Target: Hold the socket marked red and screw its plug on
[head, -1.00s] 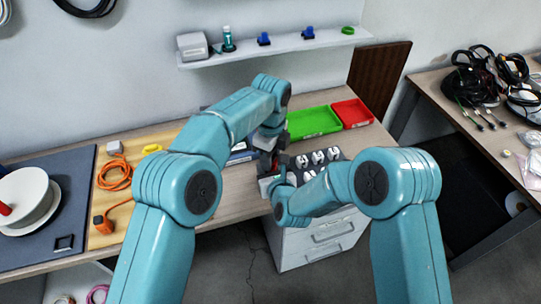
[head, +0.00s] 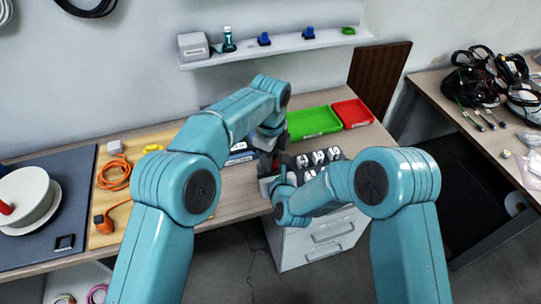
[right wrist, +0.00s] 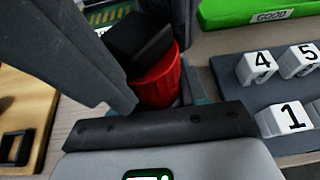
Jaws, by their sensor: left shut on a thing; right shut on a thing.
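My left gripper (head: 268,142) comes down from above over the bench's front. It is shut, and the thing in its jaws is mostly hidden. My right gripper (head: 278,188) is just below and in front of it, and the two nearly meet. In the right wrist view a red ribbed round part (right wrist: 158,82) stands close to my dark jaw parts, with a dark blocky piece over its top. My right gripper is shut on it as far as I can see. I cannot tell socket from plug here, nor whether the two are joined.
A dark rack with numbered white blocks (right wrist: 257,66) is right beside the grippers. A green bin (head: 313,122) labelled GOOD and a red bin (head: 352,112) stand behind it. To the left are an orange cable (head: 114,173) and a white spool (head: 28,196).

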